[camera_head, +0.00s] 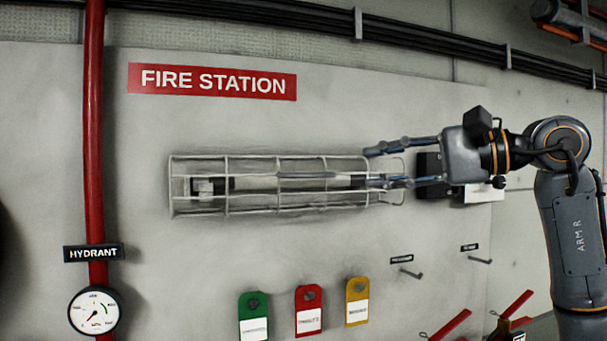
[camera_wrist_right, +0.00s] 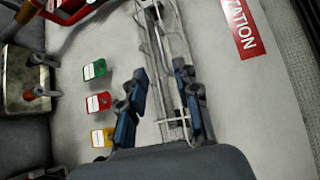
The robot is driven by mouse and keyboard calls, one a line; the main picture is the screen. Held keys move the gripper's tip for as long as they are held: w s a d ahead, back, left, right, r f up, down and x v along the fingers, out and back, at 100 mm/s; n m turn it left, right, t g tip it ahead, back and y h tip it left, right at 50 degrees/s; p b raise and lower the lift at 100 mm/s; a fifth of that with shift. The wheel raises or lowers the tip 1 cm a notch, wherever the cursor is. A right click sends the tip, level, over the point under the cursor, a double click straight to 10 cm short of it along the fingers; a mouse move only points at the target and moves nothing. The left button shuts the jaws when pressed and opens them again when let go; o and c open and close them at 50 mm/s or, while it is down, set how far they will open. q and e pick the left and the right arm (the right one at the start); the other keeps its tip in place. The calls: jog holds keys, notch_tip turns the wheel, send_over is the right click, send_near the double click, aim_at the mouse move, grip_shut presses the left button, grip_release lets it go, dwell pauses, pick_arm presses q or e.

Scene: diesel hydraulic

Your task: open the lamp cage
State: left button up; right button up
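The lamp cage (camera_head: 250,208) is a long pale wire frame lying level on the grey wall panel, below the FIRE STATION sign. A thin tube and a socket show behind its wires, and the cage looks closed against the panel. My right gripper (camera_head: 368,166) comes in from the right, at the cage's right end. Its fingers are spread apart, one near the top wire and one near the lower right end. In the right wrist view the cage (camera_wrist_right: 165,50) runs between the open fingers (camera_wrist_right: 160,85). Whether a finger touches the wire is not clear. My left gripper is not in view.
A dark box (camera_head: 430,172) is on the panel behind my right gripper. Green (camera_head: 253,318), red (camera_head: 309,312) and yellow (camera_head: 357,303) tags hang below the cage. A red pipe (camera_head: 94,150) with a gauge (camera_head: 95,310) stands at left. Pegs (camera_head: 410,273) stick out at lower right.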

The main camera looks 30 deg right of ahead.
aim_at(315, 175)
jog(key=p+x, duration=0.1)
jog(key=x, duration=0.5)
jog(key=shift+s+a+r, duration=0.1)
jog(key=p+x, duration=0.1)
jog(key=x, duration=0.4)
jog(key=shift+w+p, duration=0.2)
jog(key=shift+p, duration=0.2)
jog(key=shift+w+a, duration=0.25)
jog(key=shift+w, duration=0.05)
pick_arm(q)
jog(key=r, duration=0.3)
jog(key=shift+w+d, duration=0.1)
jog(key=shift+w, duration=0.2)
pick_arm(e)
grip_shut()
